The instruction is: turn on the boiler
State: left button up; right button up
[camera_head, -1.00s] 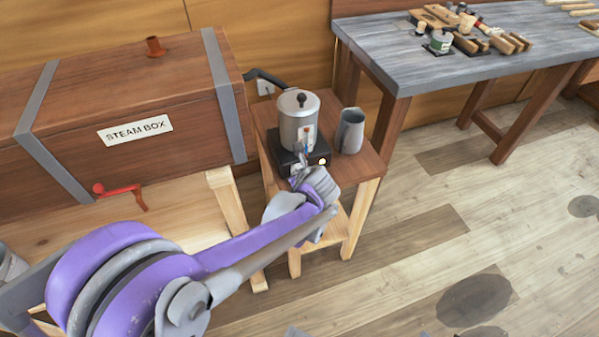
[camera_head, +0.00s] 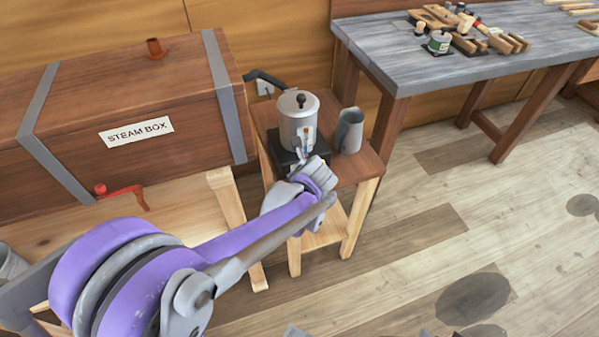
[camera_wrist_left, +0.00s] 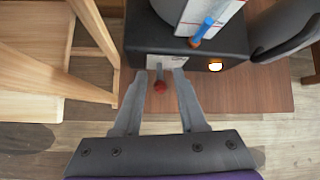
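The boiler (camera_head: 298,122) is a silver pot with a black-knobbed lid on a black base, on a small wooden stand. In the left wrist view, its black base (camera_wrist_left: 178,42) has a pale plate, a short lever with a dark red knob (camera_wrist_left: 160,86) and a glowing orange-white lamp (camera_wrist_left: 215,66). My left gripper (camera_wrist_left: 160,76) is open, with one finger on each side of the lever; I cannot tell whether either touches it. In the head view, my left gripper (camera_head: 305,160) is at the boiler's front and hides the lever and lamp.
A grey metal jug (camera_head: 349,131) stands close to the boiler's right on the stand top (camera_head: 364,165). The wooden steam box (camera_head: 130,100), with a red crank (camera_head: 122,194), is on the left. A grey workbench (camera_head: 480,60) with tools stands at the back right. The right floor is open.

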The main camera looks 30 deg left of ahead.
pick_arm(q)
jog(key=shift+r, duration=0.1)
jog(key=p+v, duration=0.2)
jog(key=v, duration=0.8)
jog(key=shift+s+d+r, duration=0.2)
jog(key=shift+s+d, duration=0.05)
jog(key=shift+d, duration=0.05)
jog(key=s+d+r+n+h+p, duration=0.2)
jog(key=s+n+p, duration=0.2)
jog(key=s+n, duration=0.4)
jog(key=s+d+r+n+h+p, duration=0.2)
jog(key=s+n+p, duration=0.3)
jog(key=n, duration=1.1)
jog(key=s+d+h, duration=0.1)
jog(key=s, duration=0.2)
jog(key=shift+d+r+g, duration=0.25)
jog(key=shift+d+g, duration=0.05)
